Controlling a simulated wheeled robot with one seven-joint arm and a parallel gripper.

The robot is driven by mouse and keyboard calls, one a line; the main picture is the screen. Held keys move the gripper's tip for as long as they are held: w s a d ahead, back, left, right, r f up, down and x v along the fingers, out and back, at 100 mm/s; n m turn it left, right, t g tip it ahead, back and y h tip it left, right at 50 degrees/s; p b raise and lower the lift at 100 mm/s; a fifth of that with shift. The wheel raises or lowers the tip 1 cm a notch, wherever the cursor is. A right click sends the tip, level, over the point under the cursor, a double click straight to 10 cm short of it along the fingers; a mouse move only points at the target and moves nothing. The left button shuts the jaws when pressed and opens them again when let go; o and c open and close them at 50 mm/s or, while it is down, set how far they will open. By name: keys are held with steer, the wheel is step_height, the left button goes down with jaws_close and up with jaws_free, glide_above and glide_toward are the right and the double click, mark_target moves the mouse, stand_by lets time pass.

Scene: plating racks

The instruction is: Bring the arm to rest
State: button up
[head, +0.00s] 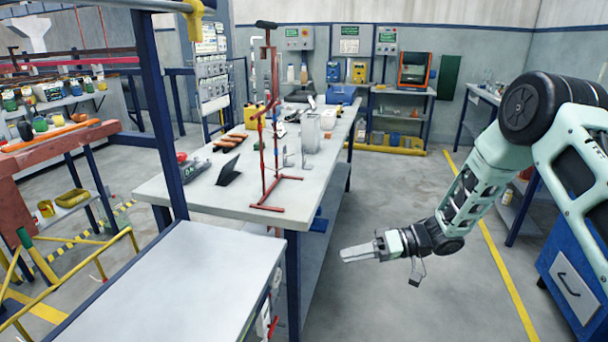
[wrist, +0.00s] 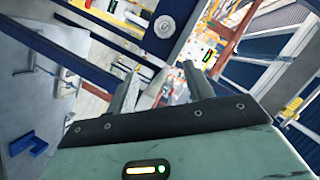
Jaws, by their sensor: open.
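My arm reaches in from the right side of the head view, bent at the elbow, with its forearm sloping down to the left. My gripper (head: 362,252) points left over open floor, to the right of the long table and below its top. It touches nothing. In the wrist view my gripper (wrist: 162,88) shows two fingers standing apart with nothing between them.
A long white worktable (head: 225,195) carries a red plating rack (head: 268,130), a dark stand (head: 229,171) and several small items. A grey-topped bench (head: 180,285) stands at the front. A blue cabinet (head: 572,265) is at the right. The floor between is clear.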

steer(key=a+r+t+h, duration=0.55)
steer(key=r+h, duration=0.25)
steer(key=r, duration=0.3)
steer(key=s+d+r+g+h, duration=0.1)
steer(key=s+g+h, duration=0.1)
steer(key=s, duration=0.8)
steer(key=s+d+r+g+h+p, duration=0.1)
steer(key=s+g+h, duration=0.1)
steer(key=s, duration=0.9)
steer(key=s+d+r+n+g+h, duration=0.1)
steer(key=s+r+g+h, duration=0.1)
steer(key=s, duration=0.9)
steer(key=shift+s+d+g, duration=0.15)
steer(key=shift+d+g, duration=0.05)
steer(key=shift+g, duration=0.15)
